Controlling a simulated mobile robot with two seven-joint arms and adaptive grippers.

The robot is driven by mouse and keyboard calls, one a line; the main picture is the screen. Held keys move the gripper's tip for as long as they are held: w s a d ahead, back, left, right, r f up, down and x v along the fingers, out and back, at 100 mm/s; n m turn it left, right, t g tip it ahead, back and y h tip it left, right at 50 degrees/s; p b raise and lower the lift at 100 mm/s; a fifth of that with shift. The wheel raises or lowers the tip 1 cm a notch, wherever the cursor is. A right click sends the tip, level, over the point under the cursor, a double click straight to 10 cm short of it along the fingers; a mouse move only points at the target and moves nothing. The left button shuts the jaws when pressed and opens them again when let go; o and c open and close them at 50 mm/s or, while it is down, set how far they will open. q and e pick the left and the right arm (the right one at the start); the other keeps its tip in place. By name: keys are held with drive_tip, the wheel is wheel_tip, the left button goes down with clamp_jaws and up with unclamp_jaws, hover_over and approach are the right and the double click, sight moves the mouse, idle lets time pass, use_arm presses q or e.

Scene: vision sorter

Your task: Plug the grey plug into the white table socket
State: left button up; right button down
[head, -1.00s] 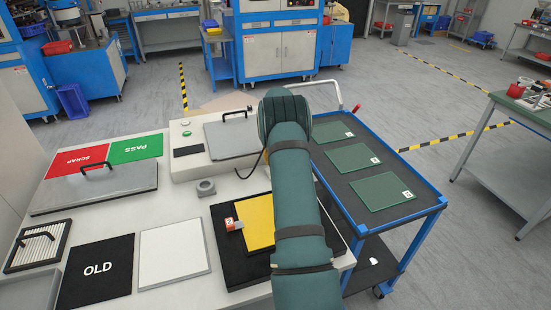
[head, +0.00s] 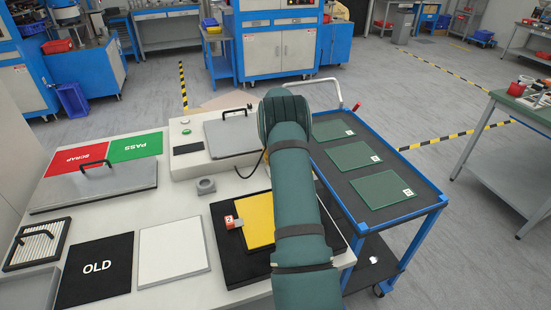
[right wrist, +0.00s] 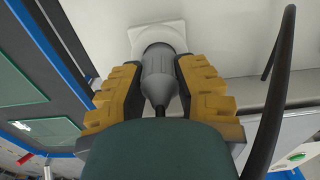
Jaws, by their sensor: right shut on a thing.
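The grey plug (right wrist: 158,75) is between the yellow-and-black fingers of my right gripper (right wrist: 160,88), which is shut on it. The white socket (right wrist: 157,32) lies straight beyond the plug in the right wrist view. The plug's front end overlaps the socket's face; I cannot tell how far it is inside. A black cable (right wrist: 272,100) curves on the right of that view. In the head view my right arm covers the gripper, plug and socket. My left gripper is not in view.
A blue cart (head: 428,208) with green panels stands at the right.

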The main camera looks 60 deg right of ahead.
drive_tip(key=shift+f, duration=0.4)
drive_tip(key=c, duration=0.7)
unclamp_jaws()
drive_tip(key=shift+r, duration=0.15)
wheel_tip(320, 180, up, 12)
drive_tip(key=shift+f, duration=0.1)
drive_tip(key=shift+f, duration=0.1)
